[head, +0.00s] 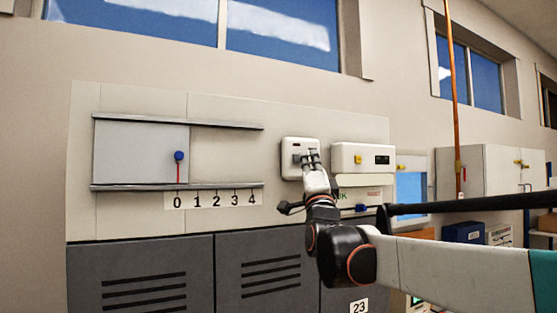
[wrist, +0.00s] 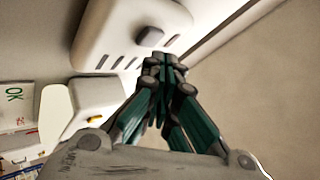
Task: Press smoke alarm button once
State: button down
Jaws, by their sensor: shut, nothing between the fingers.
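The smoke alarm (head: 290,145) is a white rounded box on the pale wall panel. In the wrist view the alarm (wrist: 105,30) shows dark slots and a raised grey button (wrist: 149,37). My gripper (head: 310,154) is in front of the alarm's right part, with its fingers together and empty. In the wrist view its fingertips (wrist: 163,62) are close to the alarm's edge, just below and right of the button. I cannot tell whether they touch the box. In the head view the fingers partly cover the alarm's face.
A sliding panel (head: 135,148) with a blue knob (head: 179,156) and a 0 to 4 scale is on the left. Dark vented cabinets (head: 150,265) stand below. A copper pipe (head: 453,80) rises at right.

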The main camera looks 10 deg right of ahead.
jog(key=shift+w+a, duration=0.1)
jog(key=shift+w, duration=0.1)
dwell(0.6)
jog(key=shift+w, duration=0.25)
jog(key=shift+w+a, duration=0.2)
jog(key=shift+w, duration=0.15)
dwell(0.9)
jog(key=shift+s, duration=0.1)
jog(key=shift+s+d, duration=0.3)
jog(key=shift+s, duration=0.4)
jog(key=s, duration=0.1)
jog(key=s+d, duration=0.1)
jog(key=s, duration=0.2)
jog(key=shift+s+d, duration=0.25)
jog(key=shift+s, duration=0.15)
dwell(0.4)
